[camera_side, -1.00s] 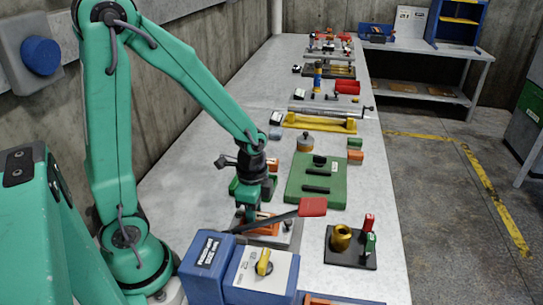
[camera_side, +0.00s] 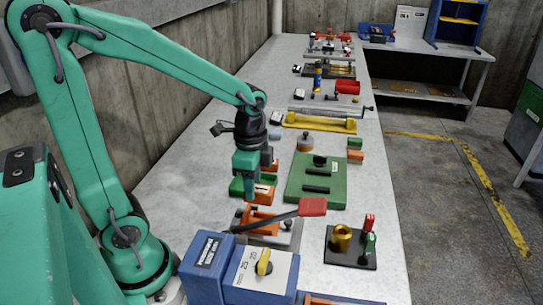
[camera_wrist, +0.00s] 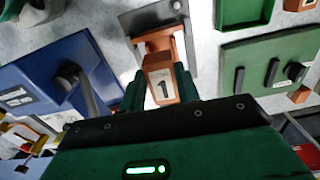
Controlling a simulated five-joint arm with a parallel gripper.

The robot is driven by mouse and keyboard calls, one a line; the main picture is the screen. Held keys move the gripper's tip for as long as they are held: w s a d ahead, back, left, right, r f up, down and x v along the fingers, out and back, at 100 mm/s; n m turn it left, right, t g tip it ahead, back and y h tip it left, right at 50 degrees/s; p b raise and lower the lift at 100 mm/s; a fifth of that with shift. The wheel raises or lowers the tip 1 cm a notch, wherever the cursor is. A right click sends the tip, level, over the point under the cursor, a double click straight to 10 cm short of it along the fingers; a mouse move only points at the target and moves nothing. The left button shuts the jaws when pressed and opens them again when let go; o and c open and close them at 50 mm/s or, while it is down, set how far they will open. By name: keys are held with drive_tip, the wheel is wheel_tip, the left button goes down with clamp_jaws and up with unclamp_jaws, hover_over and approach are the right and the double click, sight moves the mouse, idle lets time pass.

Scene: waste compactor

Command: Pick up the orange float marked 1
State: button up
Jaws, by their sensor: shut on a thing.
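The orange float (camera_wrist: 163,86) carries a white label with a black 1, seen in the wrist view. It sits between the two green fingers of my gripper (camera_wrist: 160,92), which is shut on it. In the side view my gripper (camera_side: 255,190) points down, and the float's label (camera_side: 263,188) shows beside the fingers. The float is held above the grey plate (camera_side: 290,235) with an orange cradle (camera_side: 262,222); the cradle also shows in the wrist view (camera_wrist: 158,40).
A lever with a red paddle (camera_side: 312,206) slants across the grey plate. The blue control box (camera_side: 262,270) stands in front.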

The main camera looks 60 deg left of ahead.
drive_tip(key=shift+r, duration=0.65)
